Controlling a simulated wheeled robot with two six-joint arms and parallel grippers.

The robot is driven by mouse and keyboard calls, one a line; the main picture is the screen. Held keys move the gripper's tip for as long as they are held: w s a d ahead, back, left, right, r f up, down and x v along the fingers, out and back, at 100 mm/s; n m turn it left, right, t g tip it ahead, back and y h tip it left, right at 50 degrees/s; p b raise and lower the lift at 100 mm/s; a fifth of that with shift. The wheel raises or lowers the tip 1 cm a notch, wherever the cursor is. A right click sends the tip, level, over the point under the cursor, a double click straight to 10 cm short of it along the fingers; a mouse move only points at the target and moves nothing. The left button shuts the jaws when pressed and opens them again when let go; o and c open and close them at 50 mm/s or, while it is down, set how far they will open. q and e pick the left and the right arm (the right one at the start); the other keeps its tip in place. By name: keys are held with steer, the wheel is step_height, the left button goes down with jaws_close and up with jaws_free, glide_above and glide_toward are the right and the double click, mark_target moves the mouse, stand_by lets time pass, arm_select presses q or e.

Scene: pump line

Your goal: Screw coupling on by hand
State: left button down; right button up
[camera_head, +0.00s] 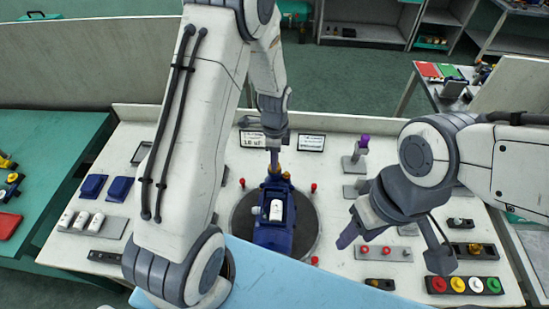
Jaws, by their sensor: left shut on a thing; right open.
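A dark blue pump body (272,236) stands on a round dark turntable (308,236) in the middle of the bench, with a white rounded part (276,210) in its open top. My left gripper (274,166) points down at the far end of the pump body. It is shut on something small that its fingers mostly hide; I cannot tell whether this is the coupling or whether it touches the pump. My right gripper (394,250) is open and empty, to the right of the turntable, above the bench, with its fingers spread wide.
Small red pegs (313,187) surround the turntable. Blue blocks (94,187) and white parts (82,220) lie at left. A purple-topped part (363,142) stands on a grey holder behind my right gripper. A coloured button strip (467,286) lies at front right.

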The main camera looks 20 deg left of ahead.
arm_select(q)
steer(key=shift+s+m, duration=0.1)
steer(key=shift+m, duration=0.2)
steer(key=m, duration=0.3)
steer(key=shift+f, duration=0.1)
steer(key=c, duration=0.8)
jaws_free()
steer(key=shift+o, duration=0.2)
steer(key=shift+n, duration=1.7)
